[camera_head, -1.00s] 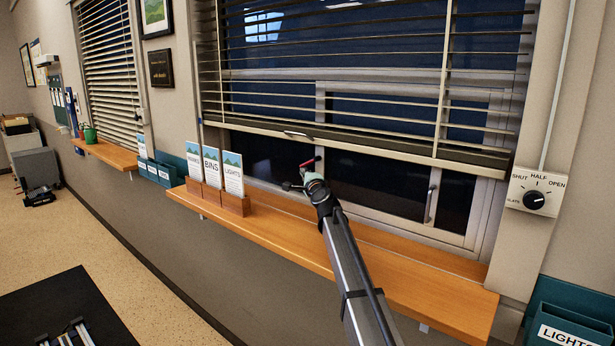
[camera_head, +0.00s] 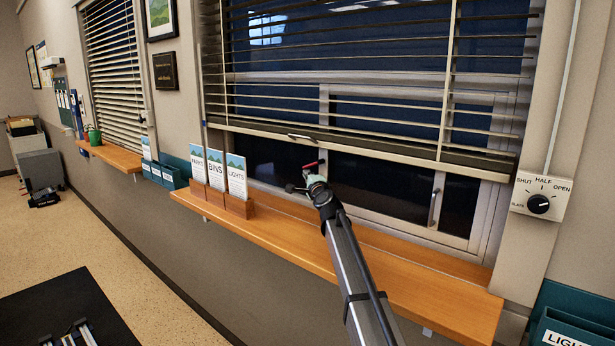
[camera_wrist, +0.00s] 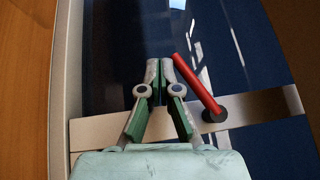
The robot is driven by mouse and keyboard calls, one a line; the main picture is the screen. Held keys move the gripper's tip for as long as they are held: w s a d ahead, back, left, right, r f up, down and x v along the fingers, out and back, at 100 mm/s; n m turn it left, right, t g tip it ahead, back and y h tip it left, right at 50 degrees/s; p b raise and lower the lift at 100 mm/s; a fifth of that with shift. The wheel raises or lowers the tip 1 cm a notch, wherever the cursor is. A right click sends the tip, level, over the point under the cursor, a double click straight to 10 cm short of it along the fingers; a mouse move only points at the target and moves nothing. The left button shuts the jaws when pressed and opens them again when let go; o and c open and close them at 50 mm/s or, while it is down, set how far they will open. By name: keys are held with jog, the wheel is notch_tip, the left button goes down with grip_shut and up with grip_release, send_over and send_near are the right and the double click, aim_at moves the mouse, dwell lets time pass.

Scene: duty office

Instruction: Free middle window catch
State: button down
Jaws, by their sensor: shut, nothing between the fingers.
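The middle window's catch is a red lever (camera_wrist: 197,85) on a dark round pivot (camera_wrist: 215,112), fixed to a pale window frame bar (camera_wrist: 95,133) in the wrist view. It also shows small in the head view (camera_head: 312,163), just below the blind's bottom rail. My gripper (camera_wrist: 160,70) is shut and empty, its green-lined fingertips close together just left of the lever's free end. I cannot tell whether they touch it. In the head view my gripper (camera_head: 304,182) is at the window, above the sill; its fingertips are small and partly hidden there.
A slatted blind (camera_head: 340,140) hangs over the upper window. Leaflet holders labelled BINS (camera_head: 217,175) and LIGHTS stand left on the wooden sill (camera_head: 410,280). A dial box (camera_head: 538,197) is on the right wall. The sill's right part is clear.

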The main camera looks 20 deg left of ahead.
jog(key=v, duration=1.1)
jog(key=shift+d, duration=0.2)
jog(key=shift+s, duration=0.2)
